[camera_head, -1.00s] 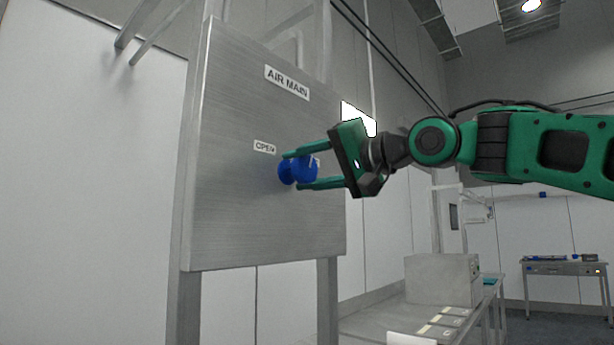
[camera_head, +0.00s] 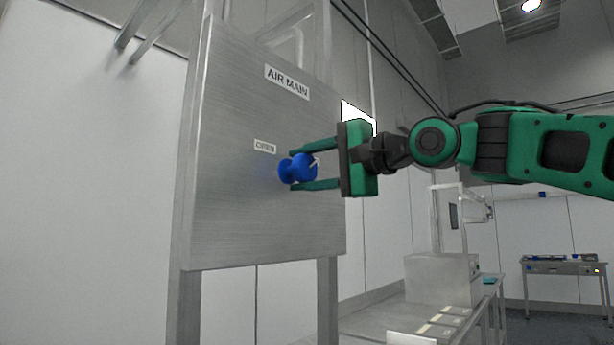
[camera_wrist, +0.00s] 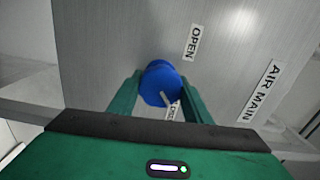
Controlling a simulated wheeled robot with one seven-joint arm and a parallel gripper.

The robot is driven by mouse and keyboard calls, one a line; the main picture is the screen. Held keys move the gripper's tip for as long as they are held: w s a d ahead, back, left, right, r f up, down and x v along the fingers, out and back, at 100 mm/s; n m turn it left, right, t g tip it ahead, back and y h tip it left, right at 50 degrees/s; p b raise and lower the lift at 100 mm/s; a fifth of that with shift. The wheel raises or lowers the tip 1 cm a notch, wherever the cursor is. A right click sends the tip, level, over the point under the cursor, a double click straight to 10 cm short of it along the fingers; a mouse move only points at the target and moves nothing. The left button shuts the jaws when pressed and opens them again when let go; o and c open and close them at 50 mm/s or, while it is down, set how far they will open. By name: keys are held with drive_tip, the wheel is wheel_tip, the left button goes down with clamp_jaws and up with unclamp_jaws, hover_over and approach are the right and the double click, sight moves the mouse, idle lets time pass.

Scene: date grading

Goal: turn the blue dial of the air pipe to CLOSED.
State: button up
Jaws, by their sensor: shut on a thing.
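The blue dial (camera_head: 297,168) sticks out from a grey metal panel (camera_head: 235,220) under the AIR MAIN label (camera_head: 287,81). An OPEN label (camera_head: 265,146) is at its upper left in the head view. My gripper (camera_head: 314,169) is shut on the dial, one finger above and one below. In the wrist view the dial (camera_wrist: 161,83) sits between the two green fingers. Its pale pointer mark (camera_wrist: 167,100) points down and right, toward a small label (camera_wrist: 175,112) partly hidden by the dial and a finger. The OPEN label (camera_wrist: 193,42) shows at the upper right there.
A long bench (camera_head: 375,322) with a metal box (camera_head: 441,279) stands to the lower right of the panel. A small table (camera_head: 566,268) is at the far right. The space in front of the panel, around my arm, is clear.

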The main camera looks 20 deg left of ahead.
drive_tip(key=shift+w+d, duration=0.25)
drive_tip(key=shift+w, duration=0.1)
drive_tip(key=o, duration=1.1)
drive_tip(key=shift+c, duration=0.2)
drive_tip(key=shift+s+a, duration=0.1)
drive_tip(key=shift+s, duration=0.05)
drive_tip(key=v, duration=1)
drive_tip(key=shift+d, duration=0.35)
drive_tip(key=shift+f, duration=0.15)
